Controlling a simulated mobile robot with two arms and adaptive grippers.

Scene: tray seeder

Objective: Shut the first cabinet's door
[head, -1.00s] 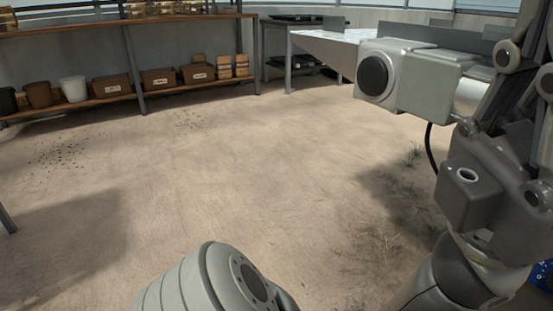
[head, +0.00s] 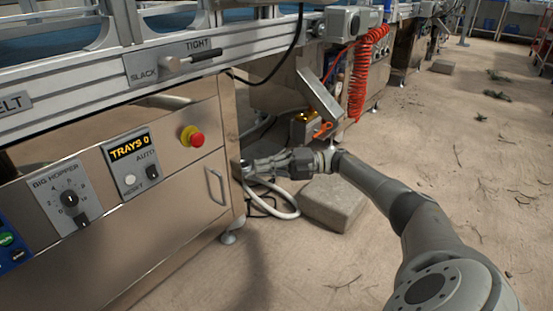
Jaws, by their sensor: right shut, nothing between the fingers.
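A metal cabinet (head: 228,122) stands at the left under the conveyor frame. Its front carries a door panel (head: 165,235) with a bar handle (head: 215,187) near the right edge. The door looks about flush with the cabinet front; I cannot tell whether it is fully shut. My right gripper (head: 250,167) is shut and empty, just right of the cabinet's right front edge, beyond the handle. I cannot tell whether it touches the cabinet side. My left gripper is not in view.
A red stop button (head: 192,136) and a TRAYS display panel (head: 131,163) sit on the cabinet front. A pale hose (head: 285,213) and a stone block (head: 335,203) lie near my right gripper. A red coiled hose (head: 360,85) hangs behind. The floor at right is mostly clear.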

